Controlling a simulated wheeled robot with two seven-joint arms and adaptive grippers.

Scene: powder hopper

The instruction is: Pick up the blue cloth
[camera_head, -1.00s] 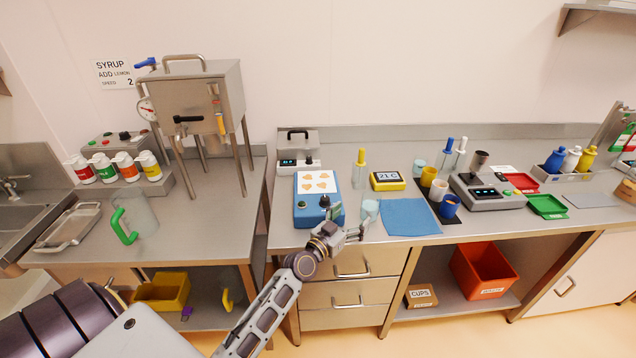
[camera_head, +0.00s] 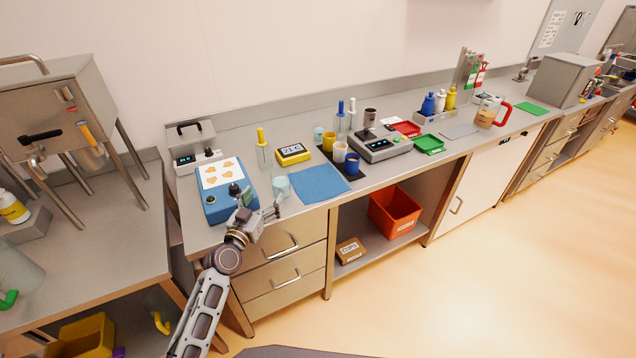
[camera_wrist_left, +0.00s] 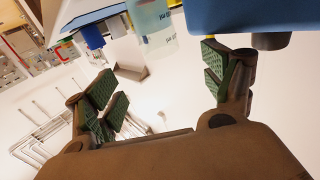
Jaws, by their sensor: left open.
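The blue cloth (camera_head: 320,184) lies flat on the steel counter near its front edge, in the head view. My left gripper (camera_head: 268,208) is at the counter's front edge, left of the cloth and apart from it. It is open and empty. A pale teal cup (camera_head: 281,188) stands between the gripper and the cloth. In the left wrist view the open fingers (camera_wrist_left: 163,88) have nothing between them, and the pale cup (camera_wrist_left: 152,25) shows above them. My right gripper is not in view.
A blue machine (camera_head: 226,202) with a patterned top stands left of the cup. A yellow timer (camera_head: 293,154) sits behind the cloth. A black mat (camera_head: 337,164) with several cups adjoins the cloth's right, then a scale (camera_head: 382,147). Drawers (camera_head: 283,257) are below.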

